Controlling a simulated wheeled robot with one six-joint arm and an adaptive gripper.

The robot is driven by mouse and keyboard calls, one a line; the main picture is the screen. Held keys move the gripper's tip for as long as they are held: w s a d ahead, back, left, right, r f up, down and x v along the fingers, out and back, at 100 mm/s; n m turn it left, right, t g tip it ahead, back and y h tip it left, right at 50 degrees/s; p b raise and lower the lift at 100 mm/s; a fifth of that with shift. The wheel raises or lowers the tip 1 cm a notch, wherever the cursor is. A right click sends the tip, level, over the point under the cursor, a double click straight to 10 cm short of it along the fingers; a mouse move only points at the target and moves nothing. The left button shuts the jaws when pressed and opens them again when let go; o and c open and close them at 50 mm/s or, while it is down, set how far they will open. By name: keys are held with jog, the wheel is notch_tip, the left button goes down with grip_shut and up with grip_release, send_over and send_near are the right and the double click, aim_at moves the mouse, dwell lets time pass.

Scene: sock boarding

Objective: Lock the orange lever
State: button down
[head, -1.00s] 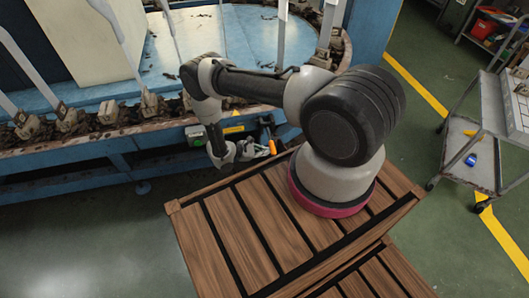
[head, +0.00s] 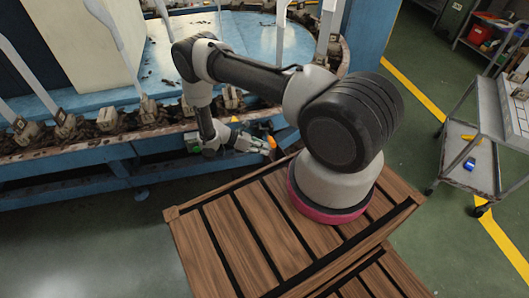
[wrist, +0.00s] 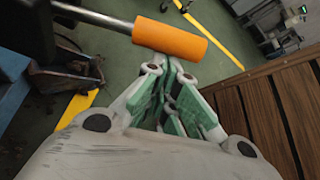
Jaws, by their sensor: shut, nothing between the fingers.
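The orange lever (head: 271,142) is at the lower side of the blue machine, near the wooden crate's far edge. In the wrist view its orange grip (wrist: 170,38) sits on a metal rod (wrist: 95,15) and slopes down to the right. My gripper (wrist: 168,63) is shut and empty, with its tips right at the near side of the orange grip. I cannot tell whether they touch it. In the head view my gripper (head: 256,146) reaches toward the lever from the left. The lever's pivot is hidden.
The blue machine with its round deck (head: 190,50) and several sock boards fills the upper left. The slatted wooden crate (head: 240,225) is under my arm's base. A grey trolley (head: 480,165) stands at the right. Green floor lies open at lower left.

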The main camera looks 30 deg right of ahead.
jog(key=shift+w+r, duration=0.1)
jog(key=shift+r, duration=0.5)
notch_tip(320, 180, down, 4)
jog(key=s+a, duration=0.1)
jog(key=a, duration=0.1)
jog(key=v, duration=0.9)
jog(key=shift+w+r, duration=0.2)
jog(key=shift+r, duration=0.15)
jog(key=shift+d, duration=0.1)
